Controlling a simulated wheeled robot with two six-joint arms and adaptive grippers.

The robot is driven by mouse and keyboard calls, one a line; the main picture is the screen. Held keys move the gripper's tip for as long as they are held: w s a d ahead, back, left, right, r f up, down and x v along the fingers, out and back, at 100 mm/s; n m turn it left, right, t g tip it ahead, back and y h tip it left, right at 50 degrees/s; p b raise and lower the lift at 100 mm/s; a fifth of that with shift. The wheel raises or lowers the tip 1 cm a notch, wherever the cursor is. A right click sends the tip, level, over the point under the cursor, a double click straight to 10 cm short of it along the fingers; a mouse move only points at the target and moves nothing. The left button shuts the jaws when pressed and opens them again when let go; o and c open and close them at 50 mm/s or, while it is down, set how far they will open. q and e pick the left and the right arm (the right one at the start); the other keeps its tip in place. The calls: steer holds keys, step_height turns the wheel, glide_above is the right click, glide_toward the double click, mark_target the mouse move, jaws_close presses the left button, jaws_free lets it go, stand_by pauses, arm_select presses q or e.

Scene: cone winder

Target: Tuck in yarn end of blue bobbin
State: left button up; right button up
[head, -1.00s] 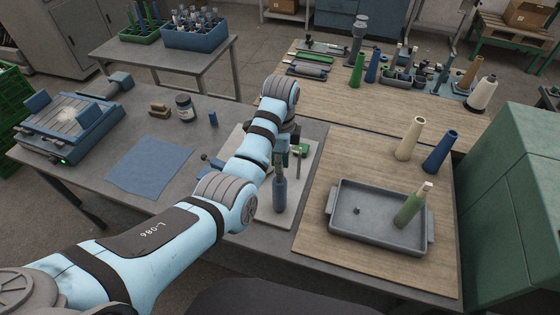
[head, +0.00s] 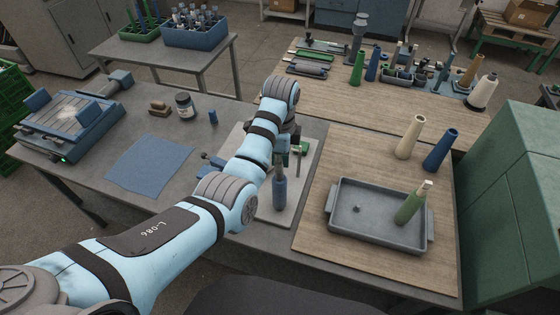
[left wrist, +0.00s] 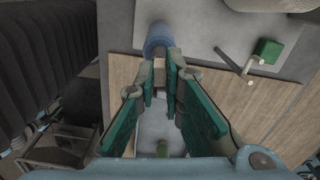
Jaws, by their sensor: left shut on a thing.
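The blue bobbin (head: 280,192) is at the right part of the pale plate (head: 300,205), roughly upright in the head view. It also shows at the top of the left wrist view (left wrist: 158,36), with a pale end piece (left wrist: 159,70) between my fingertips. My left gripper (head: 284,150) is above the bobbin, partly hidden by its own arm. In the left wrist view its green-padded fingers (left wrist: 160,80) are closed on this pale end. I cannot tell whether the bobbin rests on the plate. No loose yarn end can be made out. My right gripper is not in view.
A grey tray (head: 345,240) with a leaning green bobbin (head: 408,208) is on the wooden board at right. Cream (head: 410,138) and blue (head: 440,151) cones stand behind it. A blue cloth (head: 150,172) lies left. A green-knobbed part (left wrist: 268,50) is close to the gripper.

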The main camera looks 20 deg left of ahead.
arm_select(q)
steer(key=o, duration=1.3)
steer(key=shift+c, duration=0.2)
